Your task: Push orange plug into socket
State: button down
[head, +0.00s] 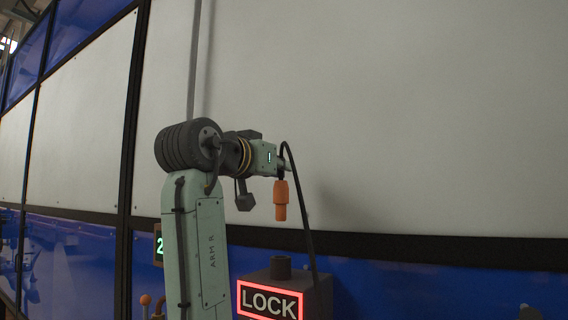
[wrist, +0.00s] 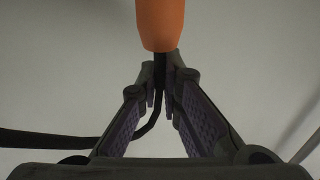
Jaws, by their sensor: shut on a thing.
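The orange plug (head: 281,200) hangs upright below my gripper (head: 282,168) in the head view, in front of the pale wall panel. My gripper (wrist: 161,76) is shut at the plug's dark cable end, and the orange body (wrist: 160,22) extends beyond the fingertips in the wrist view. The plug's black cable (head: 300,205) loops over and runs down to a dark box. A short round dark piece (head: 281,267) stands on top of that box, below the plug and clear of it. I cannot tell whether this piece is the socket.
The dark box (head: 318,296) carries a red-framed LOCK sign (head: 269,301). A green-lit display (head: 159,245) and an orange-knobbed lever (head: 146,300) are at lower left. A dark rail (head: 420,248) crosses the wall above blue panels. Room right of the plug is free.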

aim_at(279, 217)
jog(key=shift+s+r, duration=0.1)
jog(key=shift+s, duration=0.1)
dwell(0.3)
jog(key=shift+f+b, duration=2.25)
jog(key=shift+f, duration=0.7)
jog(key=shift+f+b, duration=1.25)
jog(key=shift+f, duration=0.95)
jog(key=c, duration=1.7)
grip_release()
jog(key=shift+a, duration=0.1)
jog(key=v, duration=1.2)
jog(key=shift+w, duration=0.1)
